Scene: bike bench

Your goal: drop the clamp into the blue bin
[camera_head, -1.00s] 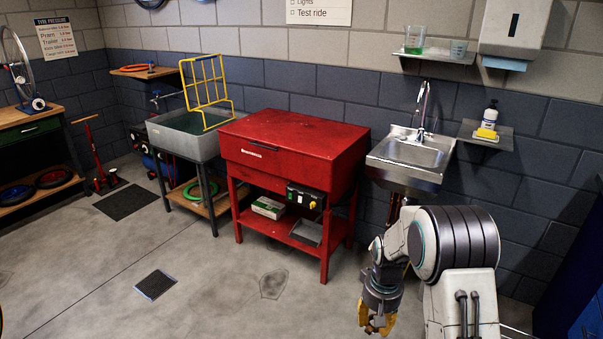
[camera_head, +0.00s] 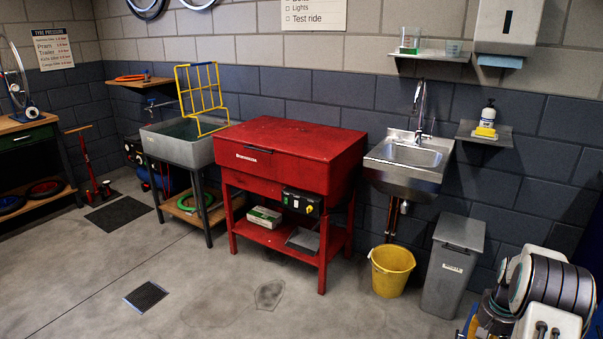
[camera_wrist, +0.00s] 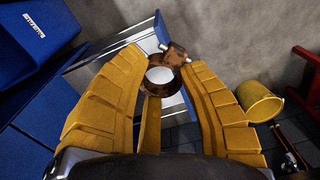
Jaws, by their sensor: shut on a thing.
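The clamp is held between the fingertips, above the floor. Below and behind it are blue parts (camera_wrist: 161,28) with pale metal bars; I cannot tell if these belong to the blue bin. A large blue body (camera_wrist: 35,60) with a white label fills the left of the wrist view; I cannot tell what it is. In the head view my arm is at the lower right and the clamp cannot be made out.
A yellow bucket (camera_head: 391,272) stands under the steel sink (camera_head: 408,160), beside a grey lidded bin (camera_head: 452,265). The bucket also shows at the right of the wrist view (camera_wrist: 262,101). A red cabinet (camera_head: 290,150) stands left of the sink.

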